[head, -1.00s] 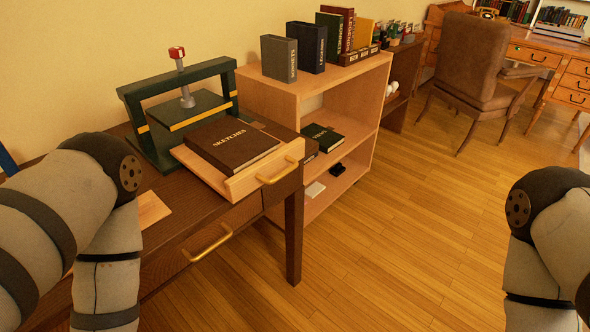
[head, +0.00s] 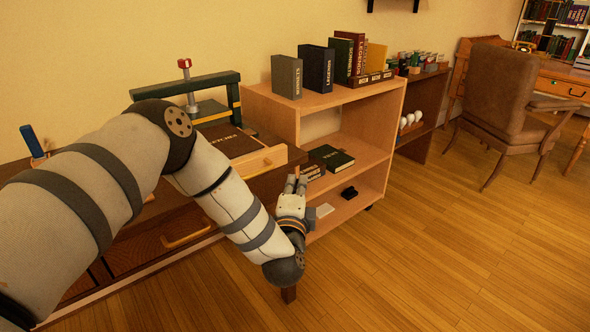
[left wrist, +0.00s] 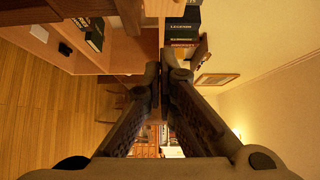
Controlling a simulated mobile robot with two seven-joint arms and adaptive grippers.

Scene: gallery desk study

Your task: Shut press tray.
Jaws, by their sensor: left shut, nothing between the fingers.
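The book press (head: 212,97) has a dark green frame and a red-topped screw, and stands on the dark desk at the left. Its wooden tray (head: 268,160) sticks out toward the front right, with a brown sketches book (head: 232,141) lying in it. The tray's brass handle is not clear in the head view, and my left arm covers part of the press and tray. My left gripper (head: 295,184) is shut and empty, just in front of and below the tray's front end, its fingers pointing up in the head view. In the left wrist view, the fingers (left wrist: 163,75) come together. My right gripper is out of view.
A light wood shelf (head: 335,104) with several upright books stands right of the desk. A dark green book (head: 332,158) lies on its middle shelf. A brass drawer handle (head: 187,235) is on the desk front.

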